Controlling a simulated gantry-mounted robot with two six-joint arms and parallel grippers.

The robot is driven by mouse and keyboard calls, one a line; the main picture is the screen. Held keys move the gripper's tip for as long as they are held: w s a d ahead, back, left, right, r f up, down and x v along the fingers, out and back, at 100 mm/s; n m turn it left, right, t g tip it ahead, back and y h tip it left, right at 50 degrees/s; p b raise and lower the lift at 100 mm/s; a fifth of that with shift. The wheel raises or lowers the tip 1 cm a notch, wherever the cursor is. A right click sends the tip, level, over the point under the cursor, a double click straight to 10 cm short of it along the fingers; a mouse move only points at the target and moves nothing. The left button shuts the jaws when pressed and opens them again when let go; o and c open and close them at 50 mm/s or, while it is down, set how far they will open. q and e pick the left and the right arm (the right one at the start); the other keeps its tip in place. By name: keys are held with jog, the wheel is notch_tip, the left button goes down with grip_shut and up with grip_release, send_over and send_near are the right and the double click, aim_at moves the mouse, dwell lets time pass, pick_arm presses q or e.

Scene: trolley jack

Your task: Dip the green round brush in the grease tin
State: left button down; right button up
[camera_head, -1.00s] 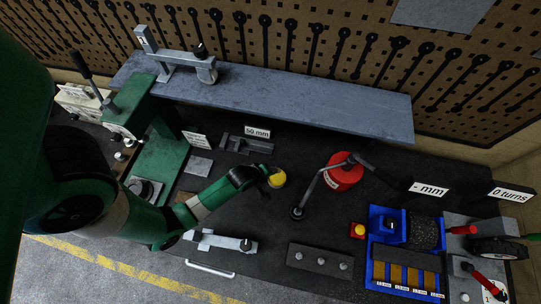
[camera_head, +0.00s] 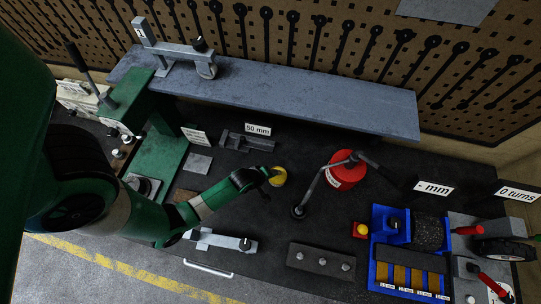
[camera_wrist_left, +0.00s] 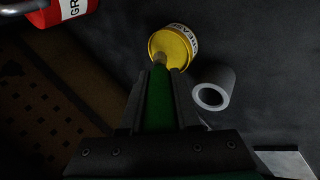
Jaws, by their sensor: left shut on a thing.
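The yellow grease tin (camera_head: 278,177) stands on the dark bench top, just right of my left gripper (camera_head: 266,175). In the left wrist view the tin (camera_wrist_left: 176,44) lies straight ahead of the fingers, with part of its label showing. My left gripper (camera_wrist_left: 160,80) is shut on the green round brush (camera_wrist_left: 158,100), whose handle runs between the fingers. The brush's tan tip overlaps the tin's near edge in that view. I cannot tell whether the tip is inside the tin or above it. The brush is too small to make out in the head view. My right gripper does not show.
A grey hollow cylinder (camera_wrist_left: 213,88) is close right of the fingers. A red can (camera_head: 346,172) with a spout stands right of the tin. A blue tray (camera_head: 378,272), a grey block with studs (camera_head: 321,261) and a grey raised shelf (camera_head: 300,95) surround open bench.

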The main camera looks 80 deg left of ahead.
pick_arm(q)
jog(key=shift+f+b, duration=0.55)
jog(key=shift+f, duration=0.15)
dwell(1.5)
notch_tip(320, 180, up, 3)
jog(key=p, duration=0.3)
notch_tip(320, 180, up, 2)
jog(key=shift+r+p, duration=0.1)
jog(key=shift+p, duration=0.45)
jog(key=shift+r, duration=0.95)
jog(key=shift+s+a, duration=0.1)
